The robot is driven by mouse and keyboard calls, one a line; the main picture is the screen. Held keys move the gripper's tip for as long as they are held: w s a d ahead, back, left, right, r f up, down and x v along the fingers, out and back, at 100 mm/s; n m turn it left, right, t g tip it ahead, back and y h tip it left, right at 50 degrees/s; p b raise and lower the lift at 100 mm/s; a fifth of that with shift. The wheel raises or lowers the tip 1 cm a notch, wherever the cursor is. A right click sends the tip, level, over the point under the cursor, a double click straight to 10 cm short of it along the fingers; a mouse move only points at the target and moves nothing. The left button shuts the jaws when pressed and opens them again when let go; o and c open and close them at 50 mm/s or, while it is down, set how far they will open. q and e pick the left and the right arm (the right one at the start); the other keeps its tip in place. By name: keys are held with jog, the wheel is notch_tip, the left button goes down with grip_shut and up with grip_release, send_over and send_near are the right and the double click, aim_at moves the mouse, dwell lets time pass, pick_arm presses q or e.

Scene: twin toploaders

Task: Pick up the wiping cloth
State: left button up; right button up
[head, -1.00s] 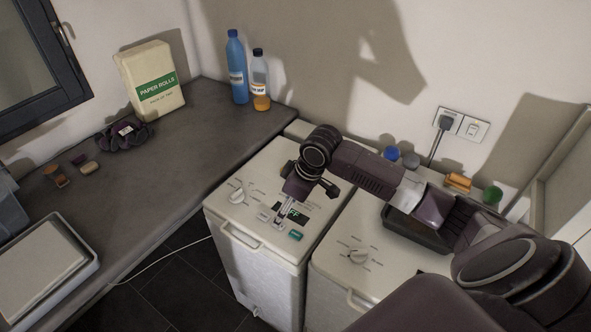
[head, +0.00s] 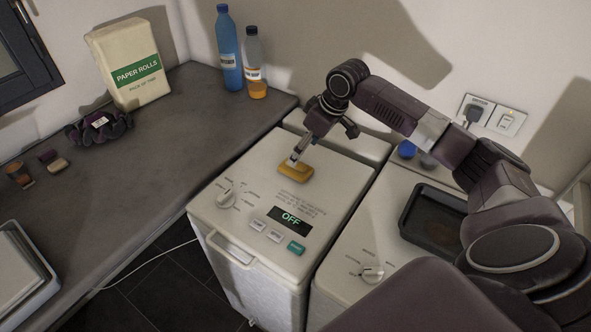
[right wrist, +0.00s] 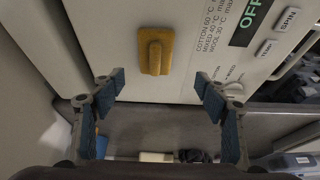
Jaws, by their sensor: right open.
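My left gripper is out of view.
A paper rolls pack (head: 128,62), a blue bottle (head: 229,55) and an orange-filled bottle (head: 256,72) stand at the counter's back. Small pieces (head: 57,166) lie near the bundle. A dark tray (head: 432,221) sits on the right toploader (head: 345,235). The counter's middle is clear.

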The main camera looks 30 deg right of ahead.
aim_at(301, 165)
jog(key=w+f, duration=0.2)
jog(key=f, duration=0.1)
jog(key=shift+d, duration=0.35)
jog(key=shift+a+f+p, duration=0.3)
jog(key=shift+f, duration=0.25)
jog(key=p+x, duration=0.1)
jog(key=x, duration=0.4)
jog(key=shift+d+p, duration=0.1)
jog(key=shift+p, duration=0.2)
jog(key=shift+s, duration=0.1)
jog(key=shift+c, duration=0.8)
jog(key=c, duration=0.9)
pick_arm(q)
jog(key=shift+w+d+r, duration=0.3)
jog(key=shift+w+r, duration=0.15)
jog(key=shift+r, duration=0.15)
pick_arm(e)
jog(key=shift+r, duration=0.1)
pick_arm(q)
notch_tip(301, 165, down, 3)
jog(key=b, duration=0.3)
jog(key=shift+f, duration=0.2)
pick_arm(e)
notch_tip(301, 165, up, 20)
